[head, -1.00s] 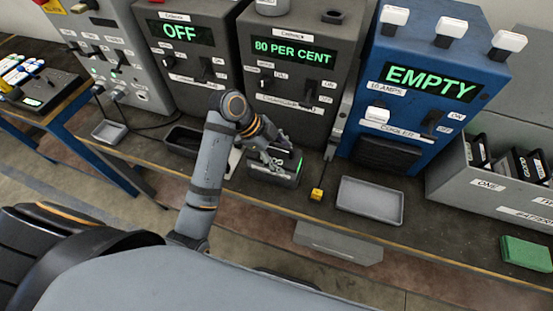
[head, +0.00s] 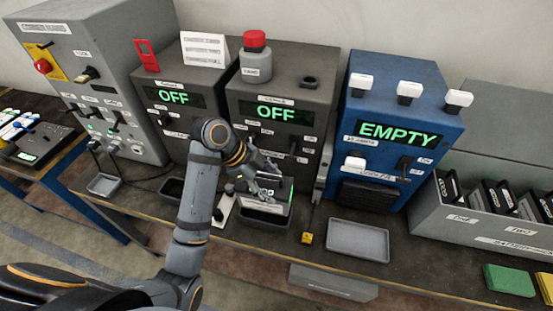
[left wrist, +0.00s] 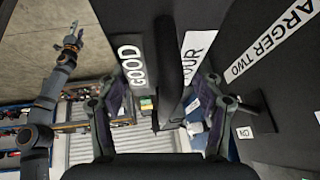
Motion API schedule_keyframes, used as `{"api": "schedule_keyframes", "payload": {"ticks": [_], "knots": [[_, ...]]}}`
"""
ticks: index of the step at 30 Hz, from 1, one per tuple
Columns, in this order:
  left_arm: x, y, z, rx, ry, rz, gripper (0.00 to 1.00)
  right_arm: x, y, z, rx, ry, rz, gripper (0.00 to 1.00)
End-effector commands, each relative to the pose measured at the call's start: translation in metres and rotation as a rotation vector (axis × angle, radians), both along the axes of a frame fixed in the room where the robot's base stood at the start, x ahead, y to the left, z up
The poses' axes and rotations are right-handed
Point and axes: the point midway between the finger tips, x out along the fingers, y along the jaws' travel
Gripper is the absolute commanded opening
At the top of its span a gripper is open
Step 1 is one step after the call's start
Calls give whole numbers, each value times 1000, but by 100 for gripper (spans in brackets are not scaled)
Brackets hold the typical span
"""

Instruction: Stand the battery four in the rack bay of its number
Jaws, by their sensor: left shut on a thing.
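My left gripper (head: 264,187) is shut on the dark battery four (head: 283,188), at the front of the middle charger. In the left wrist view its fingers (left wrist: 160,112) stand either side of the battery's dark handle (left wrist: 169,60), with a GOOD label and a partly hidden label ending in "OUR". The battery is at the black charger tray (head: 263,219); I cannot tell whether its base is clear of it. The grey rack (head: 470,241) at the right has bays marked ONE and TWO, with several dark batteries. My right gripper (left wrist: 73,38) shows small in the left wrist view.
The blue charger (head: 395,130) reads EMPTY. Two dark chargers (head: 275,85) read OFF. A grey tray (head: 358,240) and a yellow-ended item (head: 307,238) lie between gripper and rack. Green (head: 510,280) and yellow blocks lie before the rack.

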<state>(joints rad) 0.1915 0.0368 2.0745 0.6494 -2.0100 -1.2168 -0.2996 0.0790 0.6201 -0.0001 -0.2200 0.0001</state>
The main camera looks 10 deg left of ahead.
Motion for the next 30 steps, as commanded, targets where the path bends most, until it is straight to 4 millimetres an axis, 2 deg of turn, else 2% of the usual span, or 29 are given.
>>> {"api": "schedule_keyframes", "payload": {"ticks": [8, 13, 19, 24, 30], "knots": [[1, 6, 4, 6, -9, 32, 3, 0, 1, 0, 2, 0, -1, 40], [0, 36, 18, 35, -15, 201, 3, 0, 1, 0, 1, 0, 0, 40], [-12, 66, 47, 40, -25, 455, 3, 0, 0, 0, 0, 0, 0, 40], [-26, 73, 65, 20, -20, 594, 3, 0, 0, 0, 0, 0, 0, 40], [-36, 73, 74, 0, -10, 660, 3, 0, 0, 0, 0, 0, 0, 40]]}}
